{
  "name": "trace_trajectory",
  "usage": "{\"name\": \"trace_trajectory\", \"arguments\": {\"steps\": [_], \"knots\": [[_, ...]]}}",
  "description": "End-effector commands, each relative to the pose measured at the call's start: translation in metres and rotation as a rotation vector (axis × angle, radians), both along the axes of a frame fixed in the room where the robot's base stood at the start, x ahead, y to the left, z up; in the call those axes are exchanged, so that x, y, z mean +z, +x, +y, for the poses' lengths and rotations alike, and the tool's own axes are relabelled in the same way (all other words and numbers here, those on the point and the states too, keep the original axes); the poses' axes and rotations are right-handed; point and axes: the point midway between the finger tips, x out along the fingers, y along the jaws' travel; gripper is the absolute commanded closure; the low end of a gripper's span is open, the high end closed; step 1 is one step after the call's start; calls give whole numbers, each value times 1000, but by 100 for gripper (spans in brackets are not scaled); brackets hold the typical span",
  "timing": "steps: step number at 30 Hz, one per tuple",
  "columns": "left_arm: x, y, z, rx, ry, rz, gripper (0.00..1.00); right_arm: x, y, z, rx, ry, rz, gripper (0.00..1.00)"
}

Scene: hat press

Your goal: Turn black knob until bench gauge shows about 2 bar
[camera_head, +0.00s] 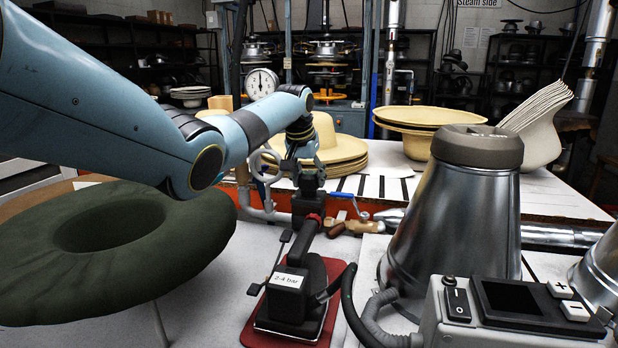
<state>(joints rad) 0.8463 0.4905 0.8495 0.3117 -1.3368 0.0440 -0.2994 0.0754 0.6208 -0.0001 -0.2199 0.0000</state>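The bench gauge (261,82) is a round white dial behind my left forearm. Its needle looks roughly upright, but the numbers are too small to read. My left arm reaches in from the left, and its dark wrist and gripper (307,186) are at the middle of the picture, over the front edge of the bench. The fingertips blend with dark parts there, so I cannot tell whether they are open or shut. I cannot make out the black knob clearly; it may be hidden by or merged with the gripper. My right gripper is out of view.
A black iron (288,297) labelled "2-4 bar" stands on a red pad in front. A green ring cushion (110,235) is at left. A metal cone (465,215) and a control box (515,312) fill the right. Straw hats (335,148) lie behind.

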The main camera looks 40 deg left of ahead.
Motion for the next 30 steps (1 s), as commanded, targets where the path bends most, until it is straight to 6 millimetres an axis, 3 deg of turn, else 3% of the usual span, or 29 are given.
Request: {"name": "trace_trajectory", "arguments": {"steps": [5, 17, 30], "knots": [[0, 0, 0, 0, 0, 0, 83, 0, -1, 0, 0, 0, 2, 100], [3, 0, -1, 94, -2, 2, 83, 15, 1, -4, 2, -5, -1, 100], [2, 1, -1, 447, -1, 0, 83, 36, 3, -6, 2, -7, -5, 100]]}}
